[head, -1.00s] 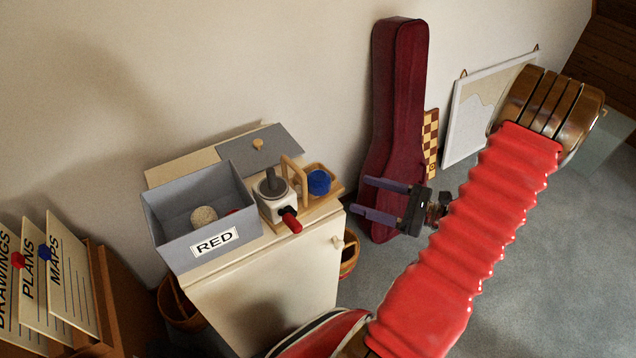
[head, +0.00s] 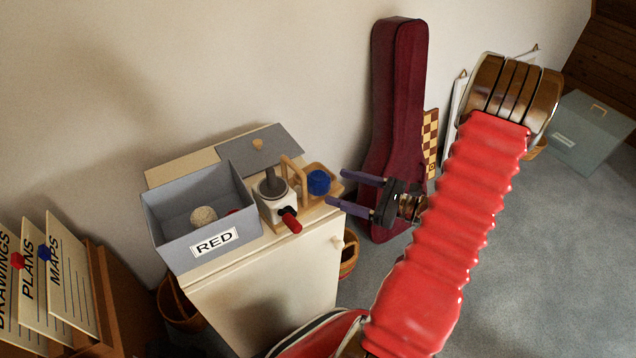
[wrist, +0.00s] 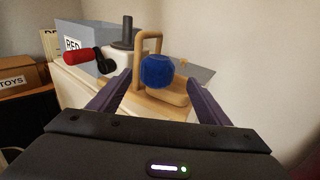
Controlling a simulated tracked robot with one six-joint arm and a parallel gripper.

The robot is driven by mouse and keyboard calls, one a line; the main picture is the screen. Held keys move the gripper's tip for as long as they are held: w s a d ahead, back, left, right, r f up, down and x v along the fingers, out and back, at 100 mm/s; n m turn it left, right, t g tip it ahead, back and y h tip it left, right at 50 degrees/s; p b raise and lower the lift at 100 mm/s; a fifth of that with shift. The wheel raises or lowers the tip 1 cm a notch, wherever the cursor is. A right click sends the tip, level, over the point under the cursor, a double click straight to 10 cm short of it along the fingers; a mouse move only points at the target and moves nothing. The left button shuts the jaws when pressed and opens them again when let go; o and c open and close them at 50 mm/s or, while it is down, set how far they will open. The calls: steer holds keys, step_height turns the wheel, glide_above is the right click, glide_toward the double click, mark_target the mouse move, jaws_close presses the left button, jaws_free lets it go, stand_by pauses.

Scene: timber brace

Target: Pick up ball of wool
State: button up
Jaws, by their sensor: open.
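The blue ball of wool (head: 318,182) sits in a small wooden tray with a raised handle (head: 333,194) at the right end of the white cabinet top. My gripper (head: 336,187) is open and empty, just right of the ball in the head view. In the wrist view the ball (wrist: 157,71) lies ahead, between the lines of my two purple fingers (wrist: 155,100) and beyond their tips. The ball's underside is hidden by the tray.
Left of the ball stand a white device with a red-handled crank (head: 277,196) and a grey box marked RED (head: 190,246) holding a pale ball. A grey lid (head: 262,148) lies behind. A dark red instrument case (head: 397,100) leans on the wall behind my gripper.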

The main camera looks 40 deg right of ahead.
mark_target(328, 184)
steer(key=x, duration=0.3)
steer(key=shift+a+r, duration=0.1)
steer(key=shift+a, duration=0.25)
steer(key=shift+w+a, duration=0.3)
steer(key=shift+w, duration=0.25)
steer(key=c, duration=1.2)
steer(key=shift+c, duration=0.2)
steer(key=shift+r, duration=5)
